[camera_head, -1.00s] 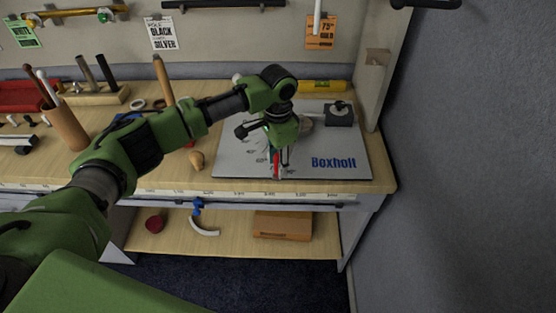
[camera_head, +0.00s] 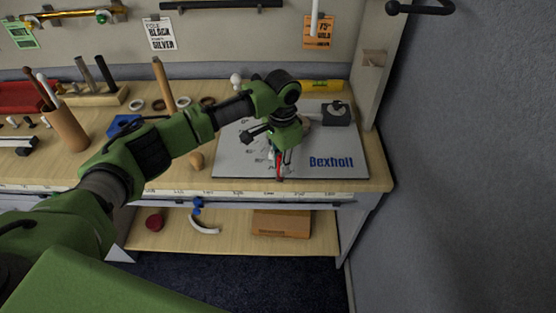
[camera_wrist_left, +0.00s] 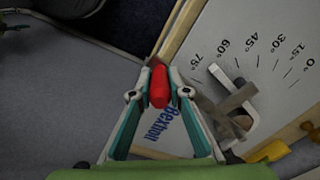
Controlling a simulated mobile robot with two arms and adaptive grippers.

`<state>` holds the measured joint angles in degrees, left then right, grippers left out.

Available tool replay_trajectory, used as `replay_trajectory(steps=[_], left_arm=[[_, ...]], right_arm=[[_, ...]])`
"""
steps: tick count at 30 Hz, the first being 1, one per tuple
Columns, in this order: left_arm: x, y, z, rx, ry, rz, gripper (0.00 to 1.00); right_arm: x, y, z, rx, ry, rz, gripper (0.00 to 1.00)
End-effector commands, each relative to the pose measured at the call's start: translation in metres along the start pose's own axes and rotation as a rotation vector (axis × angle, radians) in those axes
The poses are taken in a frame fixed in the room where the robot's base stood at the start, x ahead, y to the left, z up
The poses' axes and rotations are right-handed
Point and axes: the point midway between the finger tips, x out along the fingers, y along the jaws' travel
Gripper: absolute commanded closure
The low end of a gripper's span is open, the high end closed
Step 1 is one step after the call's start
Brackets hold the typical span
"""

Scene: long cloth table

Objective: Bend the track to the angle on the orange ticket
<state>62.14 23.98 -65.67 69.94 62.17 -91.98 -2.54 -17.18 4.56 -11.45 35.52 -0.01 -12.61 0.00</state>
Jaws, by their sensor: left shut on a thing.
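The orange ticket (camera_head: 318,32) hangs on the back wall and reads 75° and what looks like GOLD. A grey bending board (camera_head: 232,163) marked "Bexholt" lies on the table; its angle scale, 0° to 75°, shows in the left wrist view (camera_wrist_left: 262,62). My left gripper (camera_head: 279,166) is over the board's front part, shut on a red grip (camera_wrist_left: 159,87). What the grip joins is hidden. A grey-brown bar (camera_wrist_left: 230,100) crosses near a pale block beside the scale; I cannot tell whether it is the track. My right gripper is not in view.
A dark block (camera_head: 338,114) stands at the board's back right, with a yellow level (camera_head: 322,86) behind it. A wooden cup (camera_head: 67,128) of rods stands at left. An upright panel (camera_head: 372,75) closes the right side. A wooden box (camera_head: 281,222) sits on the lower shelf.

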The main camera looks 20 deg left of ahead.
Motion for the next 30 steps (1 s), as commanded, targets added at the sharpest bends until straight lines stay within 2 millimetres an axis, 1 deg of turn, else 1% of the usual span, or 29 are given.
replay_trajectory(steps=[3, 4, 6, 15, 19, 23, 30], left_arm=[[0.0, 0.001, -0.001, 0.005, 0.003, 0.001, 1.0], [0.0, 0.001, -0.001, 0.005, 0.003, 0.001, 0.81], [0.0, 0.001, -0.001, 0.005, 0.003, 0.001, 0.66], [0.0, 0.0, -0.001, 0.004, 0.002, 0.0, 0.66], [-0.007, 0.0, -0.001, 0.004, 0.004, 0.0, 0.66], [-0.028, 0.0, -0.002, 0.005, 0.006, -0.002, 0.66], [-0.08, 0.0, -0.002, 0.004, 0.005, -0.001, 0.66]], right_arm=[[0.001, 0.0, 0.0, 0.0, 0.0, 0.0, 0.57], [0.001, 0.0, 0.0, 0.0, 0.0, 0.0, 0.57], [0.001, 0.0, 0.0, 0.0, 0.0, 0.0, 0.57], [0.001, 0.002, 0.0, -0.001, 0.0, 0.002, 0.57], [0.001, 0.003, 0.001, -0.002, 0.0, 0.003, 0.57], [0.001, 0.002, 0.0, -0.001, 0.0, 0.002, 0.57], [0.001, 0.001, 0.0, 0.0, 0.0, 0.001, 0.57]])
